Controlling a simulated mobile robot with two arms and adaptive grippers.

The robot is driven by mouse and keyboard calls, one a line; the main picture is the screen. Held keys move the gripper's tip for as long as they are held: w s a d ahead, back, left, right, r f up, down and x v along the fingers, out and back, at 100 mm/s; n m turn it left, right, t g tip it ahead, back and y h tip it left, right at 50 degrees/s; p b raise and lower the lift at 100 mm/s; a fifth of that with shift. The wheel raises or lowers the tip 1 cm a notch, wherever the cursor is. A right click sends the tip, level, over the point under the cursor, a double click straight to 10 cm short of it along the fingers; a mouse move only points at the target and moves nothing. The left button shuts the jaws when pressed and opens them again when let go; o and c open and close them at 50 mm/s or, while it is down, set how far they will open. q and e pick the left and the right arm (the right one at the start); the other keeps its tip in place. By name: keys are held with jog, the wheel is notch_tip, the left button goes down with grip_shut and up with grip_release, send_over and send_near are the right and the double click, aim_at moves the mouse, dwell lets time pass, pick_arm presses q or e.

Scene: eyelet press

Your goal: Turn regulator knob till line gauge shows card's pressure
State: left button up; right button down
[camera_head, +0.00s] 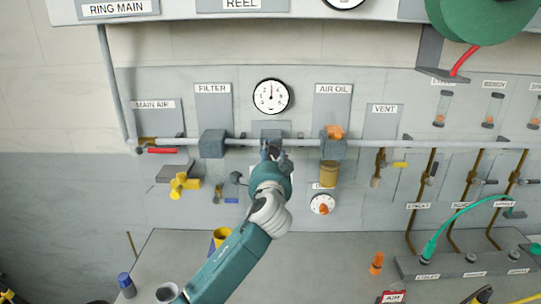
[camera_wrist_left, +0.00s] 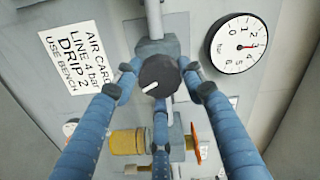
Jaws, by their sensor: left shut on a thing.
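My left gripper (camera_head: 272,155) reaches up to the regulator (camera_head: 271,135) on the pipe, below the line gauge (camera_head: 271,96). In the left wrist view its blue fingers (camera_wrist_left: 160,78) are shut around the black regulator knob (camera_wrist_left: 160,75), which has a white mark pointing to the lower left. The white card (camera_wrist_left: 80,60) reads line 4 bar, drip 2. My right gripper is not in view.
A filter (camera_head: 212,143) sits left on the pipe, and an air oil unit with an amber bowl (camera_head: 329,174) sits close on the right. A small dial (camera_head: 322,204) is lower right. The bench (camera_head: 330,255) lies below.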

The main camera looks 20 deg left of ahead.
pick_arm(q)
jog(key=m, duration=0.4)
jog(key=shift+d+r, duration=0.1)
jog(key=shift+r, duration=0.3)
jog(key=shift+f+m, duration=0.15)
jog(key=shift+m, duration=1.15)
jog(key=shift+d, duration=0.1)
jog(key=shift+f, duration=0.1)
jog(key=o, duration=1.1)
jog(key=shift+d+f, duration=0.1)
jog(key=shift+o, duration=0.2)
jog(key=shift+w+d, duration=0.1)
jog(key=shift+d, duration=0.1)
jog(key=shift+s+f, duration=0.15)
jog(key=shift+s, duration=0.3)
jog(key=v, duration=1.1)
jog(key=shift+d, duration=0.15)
